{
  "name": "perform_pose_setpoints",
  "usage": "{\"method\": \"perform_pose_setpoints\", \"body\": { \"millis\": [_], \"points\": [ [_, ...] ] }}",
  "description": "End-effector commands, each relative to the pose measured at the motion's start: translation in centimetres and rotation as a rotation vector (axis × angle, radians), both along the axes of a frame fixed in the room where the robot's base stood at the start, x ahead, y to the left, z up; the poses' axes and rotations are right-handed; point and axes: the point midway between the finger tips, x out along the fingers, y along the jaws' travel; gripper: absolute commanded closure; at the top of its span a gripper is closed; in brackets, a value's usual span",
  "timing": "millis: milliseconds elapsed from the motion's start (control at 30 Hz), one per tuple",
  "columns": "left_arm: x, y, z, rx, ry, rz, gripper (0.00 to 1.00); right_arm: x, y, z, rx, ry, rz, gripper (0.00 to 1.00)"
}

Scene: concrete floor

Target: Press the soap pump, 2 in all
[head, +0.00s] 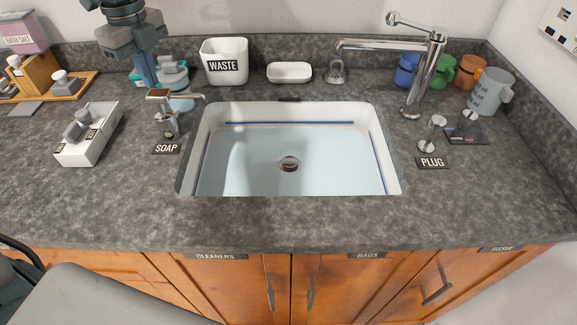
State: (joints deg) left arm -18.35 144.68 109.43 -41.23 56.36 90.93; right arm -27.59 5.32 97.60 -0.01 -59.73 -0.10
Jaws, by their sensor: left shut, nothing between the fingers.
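The soap pump (169,119) is a chrome dispenser on the counter left of the sink. It stands upright behind a small SOAP label (166,148), with its spout pointing right toward the basin. My left gripper (148,83) comes down from the top of the picture, fingers pointing down and shut with nothing between them. In the picture its tips lie just above and left of the pump head. I see no contact, but the exact depth gap is hard to tell. My right gripper is not in view.
A blue-grey bottle (174,73) stands close behind the pump. A white holder (90,134) is to the left. The sink (192,150), faucet (424,77), WASTE bin (225,66) and several cups are further right. The front counter is clear.

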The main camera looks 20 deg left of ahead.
Motion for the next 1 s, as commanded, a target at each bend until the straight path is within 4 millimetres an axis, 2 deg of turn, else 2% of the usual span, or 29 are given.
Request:
{"method": "perform_pose_setpoints", "body": {
  "millis": [567, 1000],
  "points": [
    [0.0, 0.0, 0.3, 0.000, -0.001, 0.000, 1.00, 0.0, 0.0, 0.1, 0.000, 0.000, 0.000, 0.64],
    [0.1, 0.0, 4.4, 0.000, -0.003, 0.000, 1.00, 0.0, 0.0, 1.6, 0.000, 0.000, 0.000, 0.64]
  ]
}}
